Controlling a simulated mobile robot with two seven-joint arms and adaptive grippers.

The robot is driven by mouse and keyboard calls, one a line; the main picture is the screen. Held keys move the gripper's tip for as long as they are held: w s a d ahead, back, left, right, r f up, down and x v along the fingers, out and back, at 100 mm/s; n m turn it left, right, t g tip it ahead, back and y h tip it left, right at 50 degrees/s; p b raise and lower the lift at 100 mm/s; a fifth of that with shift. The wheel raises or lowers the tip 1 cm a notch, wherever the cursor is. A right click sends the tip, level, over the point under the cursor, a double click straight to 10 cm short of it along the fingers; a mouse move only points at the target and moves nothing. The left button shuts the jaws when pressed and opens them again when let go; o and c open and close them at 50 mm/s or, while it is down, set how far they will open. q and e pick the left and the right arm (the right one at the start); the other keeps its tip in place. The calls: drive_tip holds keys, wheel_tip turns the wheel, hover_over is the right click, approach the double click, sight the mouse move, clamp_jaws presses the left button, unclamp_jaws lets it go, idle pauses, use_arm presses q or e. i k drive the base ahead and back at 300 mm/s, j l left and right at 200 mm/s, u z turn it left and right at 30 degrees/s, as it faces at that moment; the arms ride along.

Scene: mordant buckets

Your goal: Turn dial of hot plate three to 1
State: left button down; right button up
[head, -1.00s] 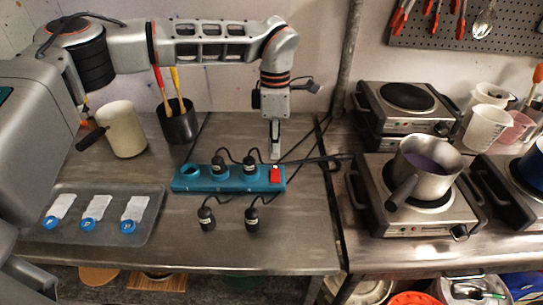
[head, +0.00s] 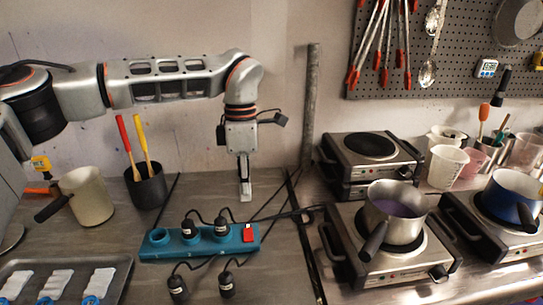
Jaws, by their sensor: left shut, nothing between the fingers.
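Several hot plates stand on the right. The front one (head: 345,262) carries a steel pot (head: 394,215) with purple liquid and has a black dial (head: 438,272) at its front right. The one to its right (head: 468,212) carries a blue pot (head: 512,196) and is cut off by the picture edge. Behind are stacked hot plates, the top one (head: 345,153) bare, with a dial (head: 403,172). I cannot tell which is number three, nor read the dial settings. My left gripper (head: 245,190) is shut and empty, pointing down behind the teal power strip's red switch (head: 248,233), apart from it. My right gripper is out of view.
The teal power strip (head: 160,250) holds two black plugs; two loose plugs (head: 178,288) lie before it. A cream pot (head: 92,197), a black cup (head: 146,187) with tools and a tray (head: 122,268) are left. A vertical pipe (head: 310,110) stands between my gripper and the hot plates.

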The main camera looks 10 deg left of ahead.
sight(439, 274)
drive_tip(key=k, duration=0.95)
